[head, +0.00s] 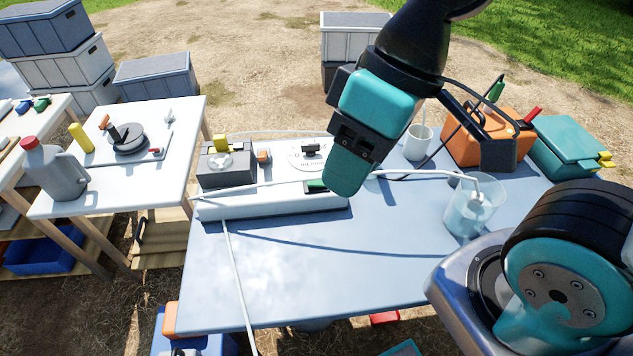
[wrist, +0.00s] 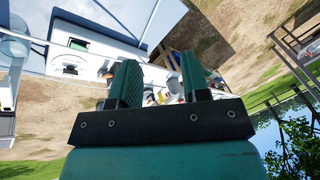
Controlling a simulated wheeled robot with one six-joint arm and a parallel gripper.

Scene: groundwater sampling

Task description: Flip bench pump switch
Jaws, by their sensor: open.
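The bench pump (head: 270,205) is a long white unit on the blue-grey table. A dark pump block (head: 225,165) with a yellow top sits at its left end. A white round plate with a black knob (head: 311,150) sits on its right part. A small dark piece with green (head: 316,186) shows on the front right; I cannot tell which part is the switch. My gripper (head: 348,165) hangs over the pump's right end and partly hides it. In the wrist view the teal fingers (wrist: 160,65) are apart with nothing held, and the pump (wrist: 95,45) shows at upper left.
A clear beaker (head: 472,208) with a white tube stands right of the pump. A white cup (head: 417,142), orange case (head: 482,137) and teal box (head: 570,147) stand behind it. A white tube crosses the pump. The table's front middle is clear.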

